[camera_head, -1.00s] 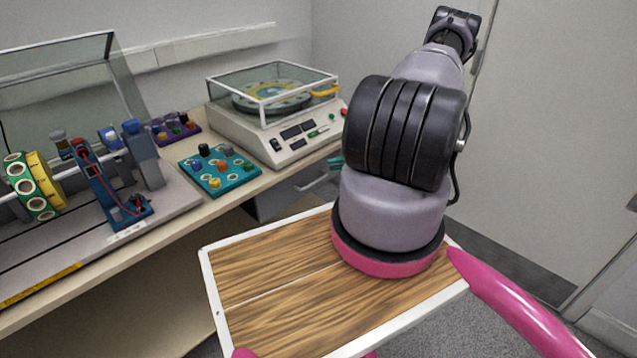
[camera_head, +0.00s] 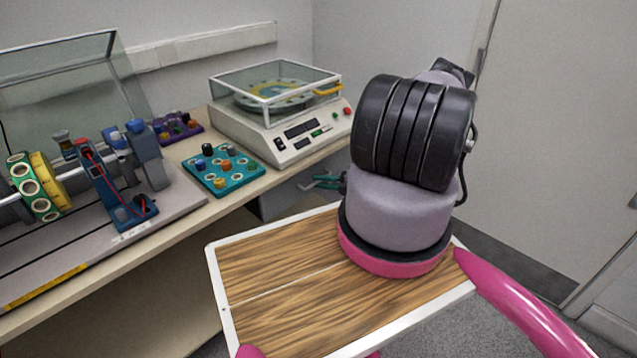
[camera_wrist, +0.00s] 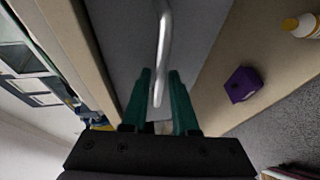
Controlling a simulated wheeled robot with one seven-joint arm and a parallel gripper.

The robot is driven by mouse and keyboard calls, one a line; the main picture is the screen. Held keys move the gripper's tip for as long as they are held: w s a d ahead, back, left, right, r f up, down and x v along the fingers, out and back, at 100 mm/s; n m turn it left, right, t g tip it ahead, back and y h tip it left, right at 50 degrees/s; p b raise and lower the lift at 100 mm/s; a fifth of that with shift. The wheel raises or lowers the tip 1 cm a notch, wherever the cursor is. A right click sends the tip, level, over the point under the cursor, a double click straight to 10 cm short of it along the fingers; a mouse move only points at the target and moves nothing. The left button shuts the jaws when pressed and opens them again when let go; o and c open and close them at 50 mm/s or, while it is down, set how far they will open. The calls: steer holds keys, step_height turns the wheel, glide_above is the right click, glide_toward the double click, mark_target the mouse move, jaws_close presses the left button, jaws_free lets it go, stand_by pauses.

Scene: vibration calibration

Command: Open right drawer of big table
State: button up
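The big table (camera_head: 95,270) has a pale top and runs along the left wall. Its grey right drawer (camera_head: 285,203) sits under the top near the right end. In the wrist view the drawer's grey front (camera_wrist: 120,40) carries a silver bar handle (camera_wrist: 165,38). My gripper (camera_wrist: 160,75) has its two green fingers apart, one on each side of the handle's near end. Gaps seem to show beside the bar; contact is unclear. In the head view my gripper (camera_head: 325,182) is at the drawer front, partly hidden by my arm. The drawer looks shut.
A glass-lidded device (camera_head: 285,120), a teal knob board (camera_head: 222,170), a purple knob board (camera_head: 177,127) and a shaft rig (camera_head: 110,180) stand on the table. A door (camera_head: 560,140) is at right. The wrist view shows a purple box (camera_wrist: 243,85) and a white bottle (camera_wrist: 305,27).

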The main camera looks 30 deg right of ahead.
steer(key=shift+w+a+f, duration=0.1)
steer(key=shift+w+a, duration=0.25)
steer(key=shift+w, duration=0.05)
jaws_close()
stand_by(1.3)
